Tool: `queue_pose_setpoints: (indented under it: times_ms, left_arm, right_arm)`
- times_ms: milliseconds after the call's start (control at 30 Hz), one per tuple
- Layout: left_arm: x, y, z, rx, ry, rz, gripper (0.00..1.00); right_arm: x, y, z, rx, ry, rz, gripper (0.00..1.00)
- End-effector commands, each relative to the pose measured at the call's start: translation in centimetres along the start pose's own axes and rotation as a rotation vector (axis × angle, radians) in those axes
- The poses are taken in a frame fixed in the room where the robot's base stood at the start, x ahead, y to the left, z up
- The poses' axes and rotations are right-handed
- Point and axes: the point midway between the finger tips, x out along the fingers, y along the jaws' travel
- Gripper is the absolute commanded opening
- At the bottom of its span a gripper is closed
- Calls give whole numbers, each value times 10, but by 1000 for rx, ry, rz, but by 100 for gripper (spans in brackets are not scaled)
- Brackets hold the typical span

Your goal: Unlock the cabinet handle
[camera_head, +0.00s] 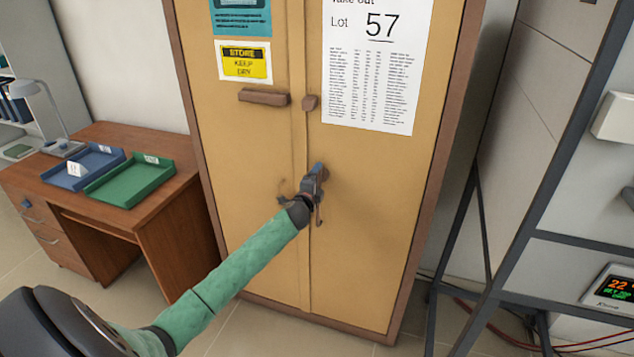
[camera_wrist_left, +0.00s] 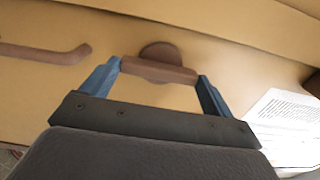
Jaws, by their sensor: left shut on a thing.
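The tan cabinet (camera_head: 375,190) stands ahead with its doors closed. My left gripper (camera_head: 317,175) is up against the door near the middle seam. In the left wrist view, my left gripper (camera_wrist_left: 160,75) has its two blue fingers at either end of a short brown handle bar (camera_wrist_left: 158,70) on a round base, and is shut on it. The head view hides this handle behind the gripper. A longer brown handle (camera_wrist_left: 45,52) lies to the left in the wrist view. My right gripper is not in view.
A wooden desk (camera_head: 120,135) with a blue tray (camera_head: 70,182) and a green tray (camera_head: 112,201) stands at left. A dark metal frame (camera_head: 500,285) with a lit display (camera_head: 617,288) stands at right. A printed sheet (camera_head: 375,60) is on the right door.

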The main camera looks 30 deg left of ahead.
Motion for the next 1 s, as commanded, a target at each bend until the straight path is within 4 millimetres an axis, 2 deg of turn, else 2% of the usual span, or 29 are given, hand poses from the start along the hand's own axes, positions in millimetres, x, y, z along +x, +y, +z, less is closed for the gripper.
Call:
queue_pose_setpoints:
  times_ms: [67,100,167,400,533,600,1000]
  left_arm:
    - [0,1,-1,2,1,1,64]
    - [0,1,-1,2,1,1,91]
    - [0,1,0,1,1,1,100]
    - [-1,1,0,1,0,1,100]
    - [-10,3,0,1,1,1,100]
    - [-18,4,0,1,1,1,100]
    - [-69,4,0,2,1,2,100]
  right_arm:
    - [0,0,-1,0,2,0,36]
    - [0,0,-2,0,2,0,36]
    - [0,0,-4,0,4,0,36]
    - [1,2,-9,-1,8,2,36]
    - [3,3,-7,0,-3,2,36]
    - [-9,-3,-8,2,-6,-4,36]
    - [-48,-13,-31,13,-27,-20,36]
